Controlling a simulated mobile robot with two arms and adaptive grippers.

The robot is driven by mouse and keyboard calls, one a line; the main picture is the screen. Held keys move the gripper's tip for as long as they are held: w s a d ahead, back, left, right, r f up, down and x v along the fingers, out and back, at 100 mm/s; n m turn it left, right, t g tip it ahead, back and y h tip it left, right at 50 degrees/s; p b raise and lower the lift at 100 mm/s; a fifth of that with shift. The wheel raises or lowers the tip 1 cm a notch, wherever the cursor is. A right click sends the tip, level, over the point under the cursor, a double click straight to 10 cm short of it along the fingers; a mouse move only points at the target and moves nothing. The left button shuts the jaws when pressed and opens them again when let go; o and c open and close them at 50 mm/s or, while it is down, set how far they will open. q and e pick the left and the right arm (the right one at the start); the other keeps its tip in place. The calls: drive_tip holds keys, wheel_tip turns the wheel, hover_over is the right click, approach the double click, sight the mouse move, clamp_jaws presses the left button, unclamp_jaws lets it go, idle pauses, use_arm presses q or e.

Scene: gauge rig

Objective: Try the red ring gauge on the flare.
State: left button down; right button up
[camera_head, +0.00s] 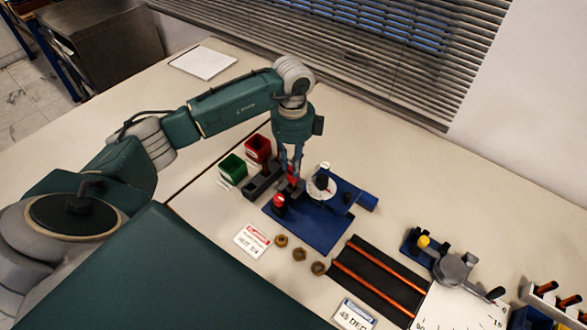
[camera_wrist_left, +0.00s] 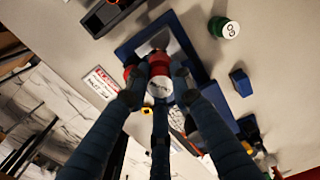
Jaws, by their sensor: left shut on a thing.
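I cannot make out the flare, nor tell whether the gauge touches anything below. My right gripper is not in view.
A red-topped knob (camera_head: 278,202) stands close by on the blue plate. A dark holder (camera_head: 262,182), a green bin (camera_head: 232,168) and a red bin (camera_head: 258,147) lie left. A white dial (camera_head: 321,190) is right. Copper tubes (camera_head: 375,285) and brass nuts (camera_head: 299,254) lie nearer.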

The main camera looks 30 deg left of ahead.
use_arm(q)
drive_tip(key=shift+r, duration=0.15)
idle(0.3)
drive_tip(key=shift+r+p, duration=0.9)
drive_tip(key=shift+r, duration=0.15)
drive_tip(key=shift+r+p, duration=1.3)
drive_tip(key=shift+r, duration=0.55)
